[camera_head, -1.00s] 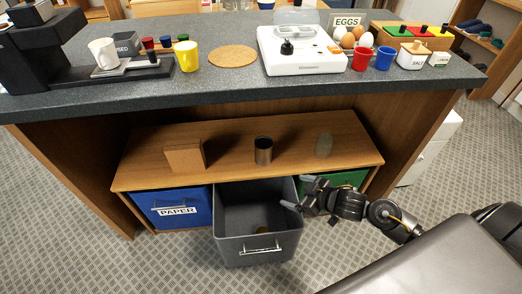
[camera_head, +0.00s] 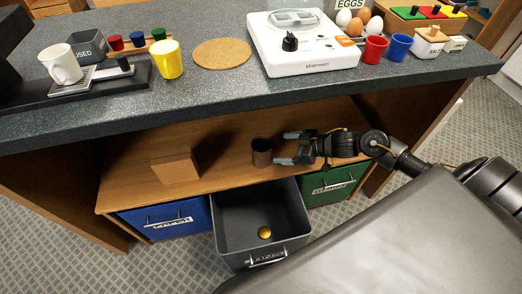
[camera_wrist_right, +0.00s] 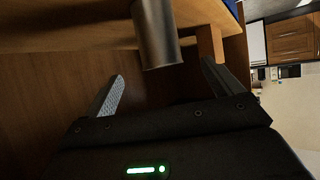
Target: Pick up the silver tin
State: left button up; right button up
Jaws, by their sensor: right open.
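The silver tin (camera_head: 262,152) is a small metal cylinder standing upright on the wooden shelf under the counter. My right gripper (camera_head: 281,148) is open just to the right of the tin, with its fingers pointing left at it. In the right wrist view the tin (camera_wrist_right: 158,35) is ahead, near the top of the picture, between the lines of the two spread fingers (camera_wrist_right: 160,88). Nothing is held between the fingers. My left gripper is in neither view.
A brown block (camera_head: 175,167) stands on the shelf (camera_head: 220,174) to the left. Below are a blue paper bin (camera_head: 168,218), an open grey drawer (camera_head: 228,232) with a round yellowish thing (camera_head: 264,233) inside, and a green bin (camera_head: 331,186). The countertop (camera_head: 215,85) overhangs the shelf.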

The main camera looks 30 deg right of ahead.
aim_at(261, 148)
jog(key=b+x, duration=0.2)
jog(key=x, duration=0.7)
jog(key=shift+w+a, duration=0.15)
jog(key=shift+w, duration=0.1)
jog(key=shift+w+a+f, duration=0.1)
jog(key=shift+w+a, duration=0.05)
jog(key=shift+w, duration=0.05)
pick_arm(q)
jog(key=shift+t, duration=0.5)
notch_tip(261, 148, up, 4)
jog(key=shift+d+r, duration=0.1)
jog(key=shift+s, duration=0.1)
pick_arm(e)
jog(key=c, duration=1.1)
jog(key=shift+o, duration=0.2)
